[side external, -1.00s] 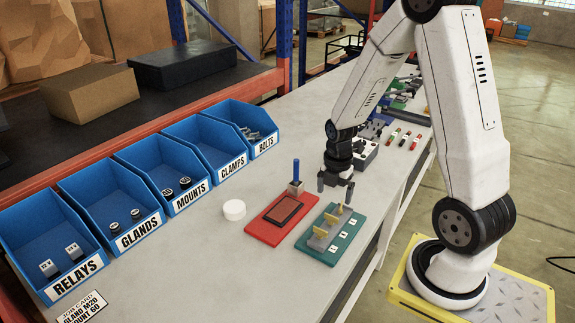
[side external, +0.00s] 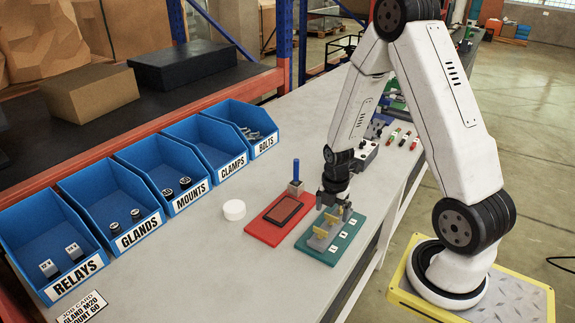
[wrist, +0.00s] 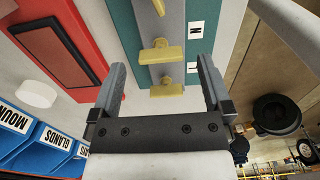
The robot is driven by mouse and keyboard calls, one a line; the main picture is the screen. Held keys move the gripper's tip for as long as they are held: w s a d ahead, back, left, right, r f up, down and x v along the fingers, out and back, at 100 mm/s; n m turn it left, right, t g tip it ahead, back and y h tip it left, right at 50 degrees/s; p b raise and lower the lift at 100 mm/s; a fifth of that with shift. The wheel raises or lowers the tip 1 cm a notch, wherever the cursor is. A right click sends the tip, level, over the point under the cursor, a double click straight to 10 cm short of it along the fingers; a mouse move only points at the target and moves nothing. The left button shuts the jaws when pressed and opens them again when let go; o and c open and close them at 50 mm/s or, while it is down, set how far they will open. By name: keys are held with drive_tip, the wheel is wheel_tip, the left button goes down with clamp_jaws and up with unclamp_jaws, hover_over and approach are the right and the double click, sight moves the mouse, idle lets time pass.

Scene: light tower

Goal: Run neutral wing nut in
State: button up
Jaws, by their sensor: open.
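A teal board (side external: 318,254) carries a grey block (side external: 315,243) with yellow wing nuts. Two wing nuts (wrist: 160,52) and (wrist: 166,89) show clearly in the wrist view; part of another shows at its top edge. White label tags (wrist: 197,30) run alongside; one reads N. I cannot tell for certain which nut it belongs to. My gripper (side external: 334,203) is open and points down over the far end of the block. In the wrist view its fingers (wrist: 163,68) stand either side of the block, with nothing held. Contact with a nut cannot be told.
A red tray (side external: 263,231) with a dark rectangular pad lies left of the board. A blue-handled tool (side external: 296,172) stands behind it. A white round disc (side external: 234,210) lies further left. Blue labelled bins (side external: 99,210) line the bench's left side. Bare bench lies in front of the tray.

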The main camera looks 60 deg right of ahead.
drive_tip(key=shift+f, duration=0.8)
drive_tip(key=c, duration=1.3)
